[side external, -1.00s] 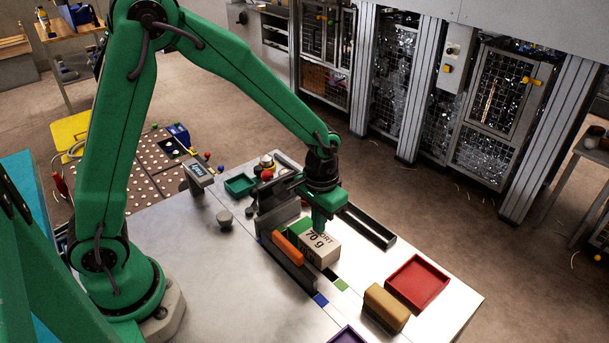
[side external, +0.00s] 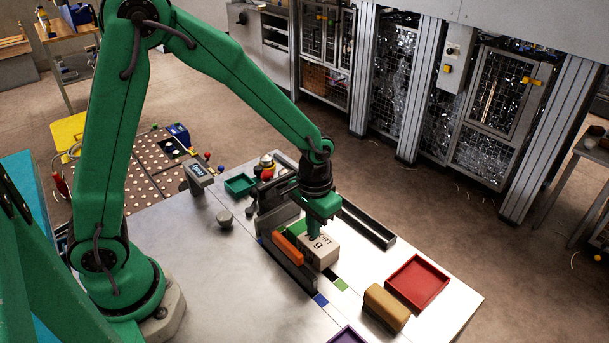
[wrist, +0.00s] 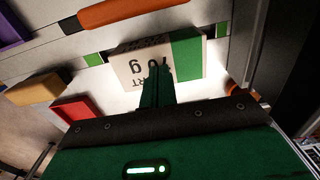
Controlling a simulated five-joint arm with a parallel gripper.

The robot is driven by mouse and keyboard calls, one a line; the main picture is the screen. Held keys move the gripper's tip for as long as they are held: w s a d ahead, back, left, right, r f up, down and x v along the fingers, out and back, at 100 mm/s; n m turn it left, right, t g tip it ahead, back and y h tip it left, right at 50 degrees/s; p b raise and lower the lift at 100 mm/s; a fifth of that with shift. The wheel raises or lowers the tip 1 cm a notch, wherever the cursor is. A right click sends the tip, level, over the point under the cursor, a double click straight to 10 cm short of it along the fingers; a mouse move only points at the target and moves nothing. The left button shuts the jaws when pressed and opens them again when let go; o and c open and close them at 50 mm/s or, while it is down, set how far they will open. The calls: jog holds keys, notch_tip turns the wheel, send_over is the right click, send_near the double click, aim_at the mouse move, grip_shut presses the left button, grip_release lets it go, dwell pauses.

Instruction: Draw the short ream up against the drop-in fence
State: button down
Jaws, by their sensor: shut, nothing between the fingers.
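The short ream (side external: 320,252) is a pale block with black "70 g" lettering and a green band at one end. It lies flat on the table, and its lettering and green band also show in the wrist view (wrist: 130,69). The drop-in fence (side external: 296,275) is a long dark rail with an orange grip (side external: 287,247), left of the ream. The orange grip crosses the top of the wrist view (wrist: 130,12). I cannot tell whether ream and fence touch. My gripper (side external: 314,233) is shut and empty, fingers pointing down at the ream's top, hiding some lettering. Contact is unclear.
A red tray (side external: 417,284) and a tan block (side external: 386,308) stand to the right. A dark channel (side external: 368,226) lies behind the ream. A purple tray (side external: 346,335) is at the front edge. A grey knob (side external: 224,217) stands left; the table's left front is clear.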

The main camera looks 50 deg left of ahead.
aim_at(298, 235)
jog(key=shift+s+f, duration=0.2)
jog(key=shift+s, duration=1.85)
notch_tip(298, 235, up, 7)
jog(key=shift+w+r, duration=0.15)
jog(key=shift+w, duration=0.05)
dwell(0.4)
jog(key=s+a+r+t, duration=0.5)
jog(key=s+a+r, duration=0.3)
jog(key=r, duration=0.5)
jog(key=s, duration=0.2)
jog(key=shift+s+a+t, duration=0.3)
jog(key=shift+s, duration=0.1)
